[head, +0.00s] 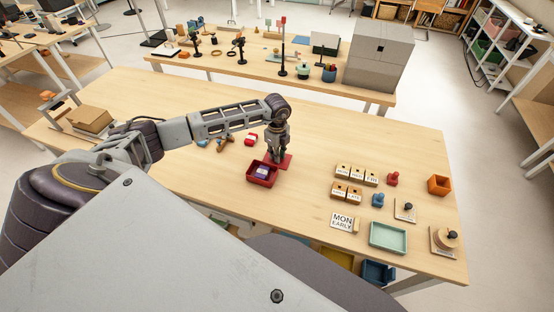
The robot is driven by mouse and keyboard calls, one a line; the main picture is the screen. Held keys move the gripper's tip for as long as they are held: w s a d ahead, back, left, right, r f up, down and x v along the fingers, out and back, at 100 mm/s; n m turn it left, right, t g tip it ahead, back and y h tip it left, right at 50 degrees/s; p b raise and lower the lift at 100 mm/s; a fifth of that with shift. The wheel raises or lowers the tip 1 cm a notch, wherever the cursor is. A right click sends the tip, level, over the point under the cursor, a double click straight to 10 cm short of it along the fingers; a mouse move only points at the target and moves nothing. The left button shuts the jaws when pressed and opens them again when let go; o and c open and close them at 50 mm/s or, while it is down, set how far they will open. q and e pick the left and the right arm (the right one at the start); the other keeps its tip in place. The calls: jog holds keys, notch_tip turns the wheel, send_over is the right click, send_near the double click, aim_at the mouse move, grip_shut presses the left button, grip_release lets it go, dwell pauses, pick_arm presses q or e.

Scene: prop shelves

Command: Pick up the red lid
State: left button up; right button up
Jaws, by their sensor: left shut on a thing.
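The red lid (286,164) is a flat red piece just behind an open dark red box (262,182) on the near table. My left gripper (277,156) points down from above and is shut on the red lid. I cannot tell whether the lid is lifted or still touches the tabletop. Fingers and wrist hide part of the lid. A purple and white item (263,171) lies inside the box. My right gripper is not in view.
Wooden word blocks (356,174), red (392,179) and blue (378,200) stamps, an orange box (438,185), and a teal tray (388,237) stand to the right. Small red and wooden pieces lie left of the gripper. The table behind it (340,125) is clear.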

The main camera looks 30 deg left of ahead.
pick_arm(q)
grip_shut()
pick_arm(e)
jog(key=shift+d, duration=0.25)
pick_arm(q)
jog(key=shift+r, duration=0.15)
notch_tip(320, 180, up, 9)
jog(key=shift+f+b, duration=0.15)
jog(key=shift+b, duration=0.35)
jog(key=shift+r, duration=0.55)
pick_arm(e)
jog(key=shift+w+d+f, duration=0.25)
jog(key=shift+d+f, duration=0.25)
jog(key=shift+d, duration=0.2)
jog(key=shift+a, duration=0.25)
